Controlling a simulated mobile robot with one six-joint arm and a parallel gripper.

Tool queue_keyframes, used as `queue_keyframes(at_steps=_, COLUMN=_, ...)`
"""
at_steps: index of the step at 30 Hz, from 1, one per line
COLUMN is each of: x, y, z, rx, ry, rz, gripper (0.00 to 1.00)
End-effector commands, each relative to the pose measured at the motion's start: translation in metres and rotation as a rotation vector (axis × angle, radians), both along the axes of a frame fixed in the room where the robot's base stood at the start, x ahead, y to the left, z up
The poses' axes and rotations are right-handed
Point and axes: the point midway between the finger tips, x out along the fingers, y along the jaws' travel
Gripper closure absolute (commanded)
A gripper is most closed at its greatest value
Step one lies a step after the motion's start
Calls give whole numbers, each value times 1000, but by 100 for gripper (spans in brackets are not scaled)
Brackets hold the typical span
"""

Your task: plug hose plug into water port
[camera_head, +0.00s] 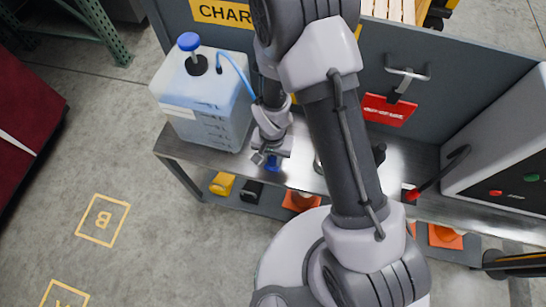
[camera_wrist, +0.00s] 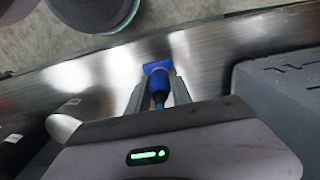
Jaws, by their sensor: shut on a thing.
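The blue hose plug (camera_wrist: 159,78) is between the two fingers of my gripper (camera_wrist: 155,92) in the wrist view, with its wide blue end pointing away from the wrist. The fingers are shut on it over the metal bench. In the head view my gripper (camera_head: 268,155) is low over the front of the bench, with the blue plug (camera_head: 273,163) just showing below it. A blue hose (camera_head: 238,71) runs from a jug and disappears behind my arm. I cannot make out the water port in either view; my arm hides part of the bench.
The translucent jug (camera_head: 205,105) with a blue cap stands left of my gripper on the metal bench (camera_head: 330,181). A grey box with red and green buttons (camera_head: 505,166) stands right. A red-tipped cable (camera_head: 413,194) lies near it. Cones and other items sit on the shelf below.

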Motion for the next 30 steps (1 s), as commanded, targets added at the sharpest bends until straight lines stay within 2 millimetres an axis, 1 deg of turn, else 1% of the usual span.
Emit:
queue_keyframes(at_steps=20, x=0, y=0, z=0, rx=-1, ry=1, rz=0, gripper=100)
queue_keyframes(at_steps=30, x=0, y=0, z=12, rx=0, ry=1, rz=0, gripper=100)
